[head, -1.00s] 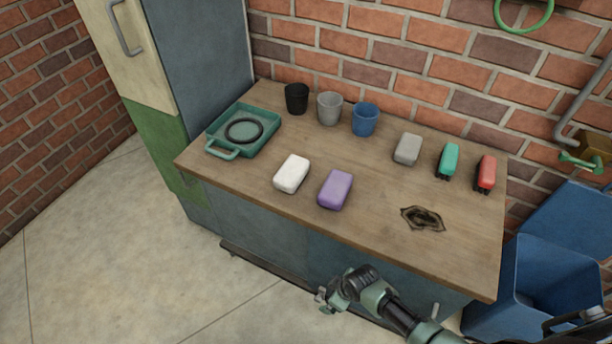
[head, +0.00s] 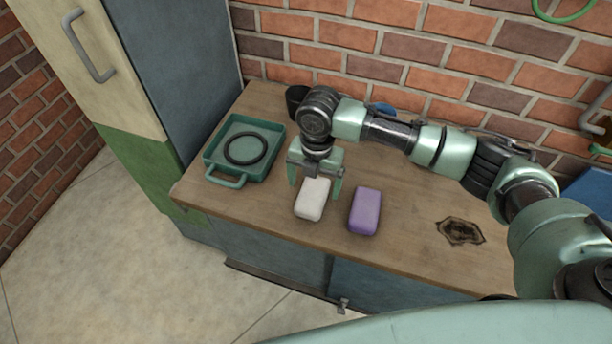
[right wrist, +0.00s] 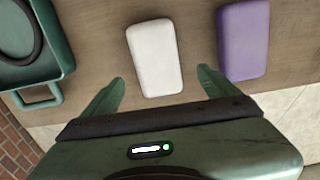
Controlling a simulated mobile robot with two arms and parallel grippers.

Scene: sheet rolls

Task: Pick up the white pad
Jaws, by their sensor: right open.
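The white pad (head: 312,200) lies on the wooden counter, left of the purple pad (head: 364,211). My right gripper (head: 315,191) is open above the white pad, its fingers pointing down on either side of it. In the right wrist view the white pad (right wrist: 155,57) shows just beyond and between the two open fingertips (right wrist: 160,85), and the purple pad (right wrist: 243,41) is to its right. I cannot tell the exact height of the fingers above the counter. My left gripper is not in view.
A green tray (head: 272,167) with a black ring (head: 245,148) stands left of the gripper. A black cup (head: 295,98) and a blue cup are mostly behind my right arm. A dark-edged hole or mark (head: 460,232) is on the counter at the right. A brick wall is behind.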

